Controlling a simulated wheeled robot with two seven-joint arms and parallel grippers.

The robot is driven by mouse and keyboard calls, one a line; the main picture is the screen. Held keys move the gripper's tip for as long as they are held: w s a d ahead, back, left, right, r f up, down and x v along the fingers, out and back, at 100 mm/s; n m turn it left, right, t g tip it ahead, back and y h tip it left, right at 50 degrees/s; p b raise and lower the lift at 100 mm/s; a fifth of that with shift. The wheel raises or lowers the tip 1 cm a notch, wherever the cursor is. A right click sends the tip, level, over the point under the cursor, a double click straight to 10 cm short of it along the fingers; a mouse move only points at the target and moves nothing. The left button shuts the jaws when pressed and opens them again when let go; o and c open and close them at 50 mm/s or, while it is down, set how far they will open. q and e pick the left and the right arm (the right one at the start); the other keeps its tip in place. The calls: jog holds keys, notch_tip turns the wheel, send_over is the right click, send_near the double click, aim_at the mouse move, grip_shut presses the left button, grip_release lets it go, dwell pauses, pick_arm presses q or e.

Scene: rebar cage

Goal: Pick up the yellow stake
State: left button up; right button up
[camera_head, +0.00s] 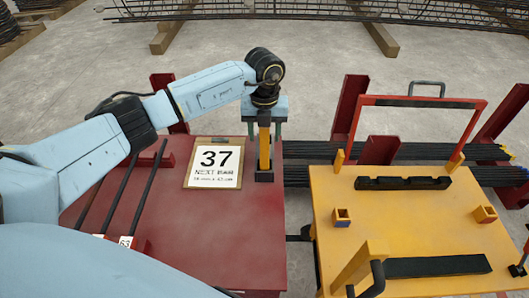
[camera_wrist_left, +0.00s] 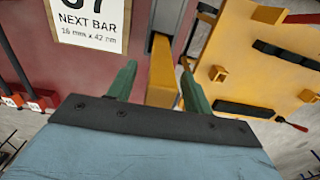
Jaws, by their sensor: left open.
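The yellow stake (camera_head: 264,150) stands upright in a small dark holder (camera_head: 264,176) at the right edge of the red table. My left gripper (camera_head: 264,132) is over it from above, with one green finger on each side of the stake's upper part. In the left wrist view the stake (camera_wrist_left: 162,78) shows between the two open green fingers (camera_wrist_left: 157,82), with a visible gap on either side. Its top end is partly hidden by the gripper in the head view. My right gripper is not in view.
The red table (camera_head: 215,240) bears a sign reading 37 (camera_head: 214,166) left of the stake and black bars (camera_head: 120,200) on a rack. A yellow cart (camera_head: 400,220) with a red frame stands to the right. Dark bars (camera_head: 330,150) lie behind, between red posts.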

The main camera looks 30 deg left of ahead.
pick_arm(q)
grip_shut()
jog(key=shift+r, duration=0.1)
dwell(0.3)
